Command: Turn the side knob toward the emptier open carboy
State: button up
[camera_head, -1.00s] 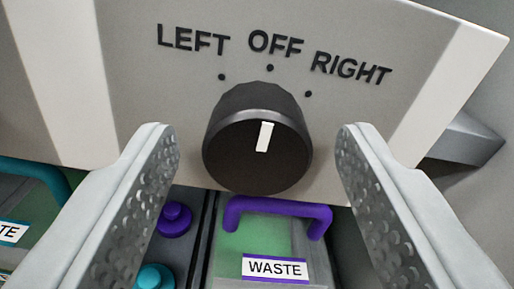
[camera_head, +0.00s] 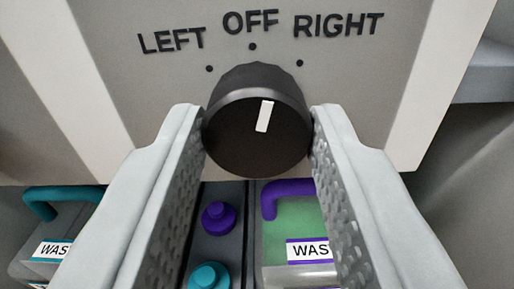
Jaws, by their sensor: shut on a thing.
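The black round side knob (camera_head: 235,141) is on the grey panel below the words LEFT, OFF and RIGHT. Its white pointer (camera_head: 264,116) leans a little right of straight up, between the OFF and RIGHT dots. My gripper (camera_head: 258,125) is shut on the knob, one finger on each side. A carboy with a purple handle and green showing in it (camera_head: 289,221) sits low, right of centre, partly hidden by my right finger. A carboy with a teal handle (camera_head: 62,193) sits at the lower left, partly hidden by my left finger. Both have WASTE labels, partly covered. I cannot compare their fill levels.
A purple knob-like cap (camera_head: 219,217) and a teal one (camera_head: 208,277) stand between the carboys, just below the knob and close to my left finger. A grey ledge (camera_head: 487,72) juts out at the right edge.

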jog(key=m, duration=0.5)
jog(key=shift+m, duration=0.4)
dwell(0.4)
jog(key=o, duration=1)
jog(key=s, duration=1.7)
jog(key=shift+s, duration=0.25)
